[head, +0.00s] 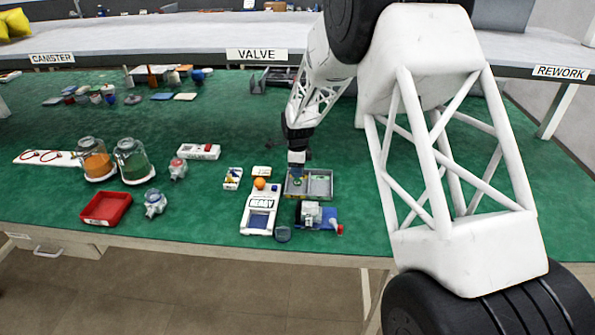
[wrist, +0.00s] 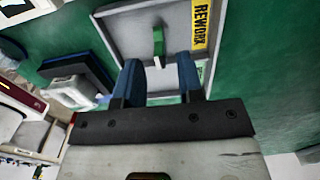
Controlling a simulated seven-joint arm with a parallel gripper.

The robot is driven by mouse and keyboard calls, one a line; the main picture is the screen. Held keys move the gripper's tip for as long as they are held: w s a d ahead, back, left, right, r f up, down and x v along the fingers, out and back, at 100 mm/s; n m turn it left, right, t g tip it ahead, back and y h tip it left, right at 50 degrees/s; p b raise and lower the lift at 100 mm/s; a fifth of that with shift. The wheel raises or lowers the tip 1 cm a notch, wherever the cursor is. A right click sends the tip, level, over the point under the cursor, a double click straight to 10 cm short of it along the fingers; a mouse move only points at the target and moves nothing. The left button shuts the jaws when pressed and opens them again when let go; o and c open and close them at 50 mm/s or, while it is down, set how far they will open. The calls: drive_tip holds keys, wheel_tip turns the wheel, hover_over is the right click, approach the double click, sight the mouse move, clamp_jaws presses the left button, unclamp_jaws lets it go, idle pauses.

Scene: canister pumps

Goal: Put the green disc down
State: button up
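My gripper (wrist: 158,64) has two blue fingers, spread apart with a visible gap between them. In the head view my gripper (head: 297,160) is over the left part of a grey two-part tray (head: 320,185). In the wrist view a small green piece (wrist: 158,46), likely the green disc seen edge-on, shows beyond the gap between the fingertips. It appears narrower than the gap, with no visible finger contact. It appears within the tray (wrist: 120,28), near a yellow REWORK label (wrist: 200,24). Whether it rests on the tray floor is unclear.
A white device (head: 260,208) with an orange ball (head: 259,183) stands left of the tray. A blue-based fixture (head: 318,216) stands just in front of it. A red tray (head: 105,208) and jars (head: 132,160) are farther left. Green mat is clear right of the tray.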

wheel_tip(320, 180, up, 11)
drive_tip(key=shift+r, duration=0.2)
idle(0.4)
idle(0.6)
drive_tip(key=s+d+r+n+t, duration=0.1)
drive_tip(key=s+d+r+n, duration=0.3)
drive_tip(key=s+d+r, duration=0.55)
drive_tip(key=s+d+r+n, duration=0.4)
drive_tip(key=s+d+r, duration=0.3)
drive_tip(key=s, duration=0.5)
drive_tip(key=s+d+n, duration=0.3)
drive_tip(key=s, duration=0.7)
drive_tip(key=s+d+n+t, duration=0.1)
drive_tip(key=s+d+n, duration=0.2)
drive_tip(key=s, duration=0.7)
drive_tip(key=s+d+n, duration=0.3)
drive_tip(key=s, duration=0.7)
drive_tip(key=shift+s+d+f+n+t, duration=0.25)
drive_tip(key=shift+d+f+n+t, duration=0.05)
drive_tip(key=shift+n, duration=0.1)
